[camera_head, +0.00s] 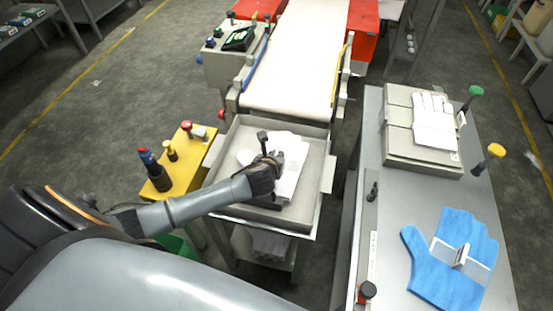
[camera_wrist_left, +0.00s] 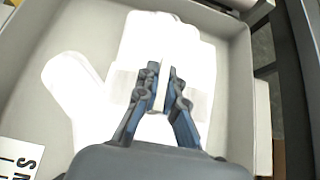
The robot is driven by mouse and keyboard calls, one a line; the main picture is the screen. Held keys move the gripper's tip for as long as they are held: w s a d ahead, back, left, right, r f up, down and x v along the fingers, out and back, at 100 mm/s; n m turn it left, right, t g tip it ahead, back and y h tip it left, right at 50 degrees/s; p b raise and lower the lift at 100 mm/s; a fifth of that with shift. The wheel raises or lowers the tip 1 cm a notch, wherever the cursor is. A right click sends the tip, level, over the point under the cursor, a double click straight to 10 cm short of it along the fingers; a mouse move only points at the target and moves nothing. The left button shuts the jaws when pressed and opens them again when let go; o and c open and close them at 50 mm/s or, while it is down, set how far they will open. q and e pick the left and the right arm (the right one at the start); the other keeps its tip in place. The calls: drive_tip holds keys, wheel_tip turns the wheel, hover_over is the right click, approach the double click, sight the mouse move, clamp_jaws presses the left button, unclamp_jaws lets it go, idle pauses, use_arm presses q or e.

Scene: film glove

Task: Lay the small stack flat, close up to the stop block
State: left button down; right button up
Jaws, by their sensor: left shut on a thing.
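A white glove-shaped stack (camera_wrist_left: 190,60) with a paler band across it lies in the grey tray (camera_wrist_left: 240,110), and shows in part in the head view (camera_head: 291,180). My left gripper (camera_wrist_left: 161,88) is shut on a thin upright white tab (camera_wrist_left: 162,86) at the middle of the stack. In the head view my left gripper (camera_head: 272,162) is over the tray and hides part of the stack. Whether the stack is lifted off the tray floor I cannot tell. I cannot make out which thing is the stop block. My right gripper is not in view.
A white conveyor (camera_head: 293,60) meets the tray's far side. A yellow stand (camera_head: 180,170) with knobs is at its left. The grey table (camera_head: 390,235) at right holds a blue glove (camera_head: 460,235) with a tab, and a grey box (camera_head: 400,135) bearing a white glove (camera_head: 433,125).

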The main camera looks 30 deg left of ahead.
use_arm(q)
drive_tip(key=shift+f, duration=0.75)
drive_tip(key=shift+f, duration=0.6)
drive_tip(key=c, duration=1.5)
unclamp_jaws()
drive_tip(key=shift+o, duration=0.2)
drive_tip(key=shift+r, duration=0.3)
drive_tip(key=v, duration=0.6)
drive_tip(key=p+v, duration=0.1)
drive_tip(key=v, duration=0.5)
drive_tip(key=shift+r, duration=0.35)
